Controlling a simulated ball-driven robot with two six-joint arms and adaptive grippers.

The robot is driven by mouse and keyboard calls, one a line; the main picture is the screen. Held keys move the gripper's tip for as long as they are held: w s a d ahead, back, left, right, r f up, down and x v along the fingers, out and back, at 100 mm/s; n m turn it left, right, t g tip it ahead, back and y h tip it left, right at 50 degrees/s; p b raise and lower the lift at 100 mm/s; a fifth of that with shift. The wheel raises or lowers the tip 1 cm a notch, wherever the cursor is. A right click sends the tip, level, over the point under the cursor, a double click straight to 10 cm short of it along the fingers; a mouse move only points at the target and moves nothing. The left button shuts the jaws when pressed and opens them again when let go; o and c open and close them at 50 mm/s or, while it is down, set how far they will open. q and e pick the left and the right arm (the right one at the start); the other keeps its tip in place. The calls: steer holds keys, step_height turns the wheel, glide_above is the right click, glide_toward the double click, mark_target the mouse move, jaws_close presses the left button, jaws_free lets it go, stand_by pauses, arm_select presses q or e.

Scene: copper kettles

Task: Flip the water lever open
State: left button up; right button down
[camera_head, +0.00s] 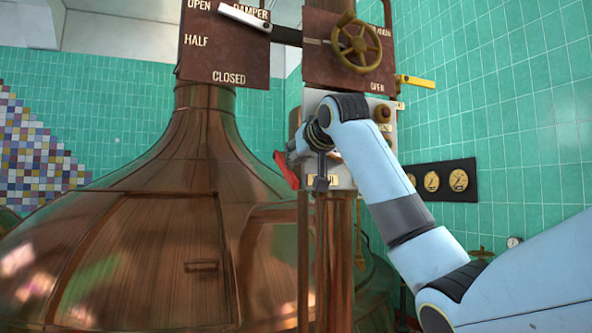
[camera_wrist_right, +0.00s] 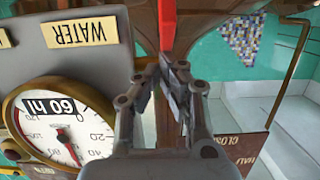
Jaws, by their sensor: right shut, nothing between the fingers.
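A red lever handle (camera_head: 287,170) slants at the left side of the grey panel (camera_head: 341,176) in the head view. In the right wrist view the red handle (camera_wrist_right: 167,22) hangs in from the top edge, beside an upside-down WATER label (camera_wrist_right: 82,32). My right gripper (camera_head: 295,153) is at the handle's upper end in the head view. Its fingers (camera_wrist_right: 172,68) are shut with nothing between them, and their tips are just below the red handle in the wrist view. I cannot tell whether they touch it. My left gripper is not in view.
A large copper kettle (camera_head: 150,240) fills the left. A damper board (camera_head: 225,50) with a white-handled lever (camera_head: 245,17) and a brass handwheel (camera_head: 356,46) are above. A yellow-handled lever (camera_head: 415,81) is at right. A 60 hl gauge (camera_wrist_right: 62,115) is left of the fingers.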

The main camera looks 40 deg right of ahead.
mark_target(293, 185)
steer(key=f+t+b, duration=0.1)
steer(key=f+b, duration=0.1)
steer(key=b, duration=0.1)
steer(key=w+f+t+b, duration=0.1)
steer(key=f+t+b, duration=0.1)
steer(key=b, duration=0.1)
steer(key=f+t+h+b, duration=0.1)
steer(key=f+b, duration=0.1)
steer(key=b, duration=0.1)
steer(key=shift+w+d, duration=0.2)
steer(key=shift+w, duration=0.2)
arm_select(q)
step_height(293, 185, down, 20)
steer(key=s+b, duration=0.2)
steer(key=b, duration=0.7)
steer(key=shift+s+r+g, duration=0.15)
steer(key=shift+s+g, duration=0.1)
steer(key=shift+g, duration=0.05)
arm_select(e)
steer(key=shift+w+d+f+t+h, duration=0.15)
steer(key=shift+w+f+t+h, duration=0.1)
steer(key=shift+w+f+t, duration=0.3)
steer(key=shift+w+d+f+t+h, duration=0.2)
steer(key=shift+w+f+t, duration=0.1)
steer(key=shift+w+t, duration=0.5)
steer(key=shift+w+d+f+t+h, duration=0.1)
steer(key=shift+w+f+t+h, duration=0.15)
steer(key=shift+w+f+t, duration=0.4)
steer(key=shift+s+r, duration=0.15)
steer(key=shift+r, duration=0.05)
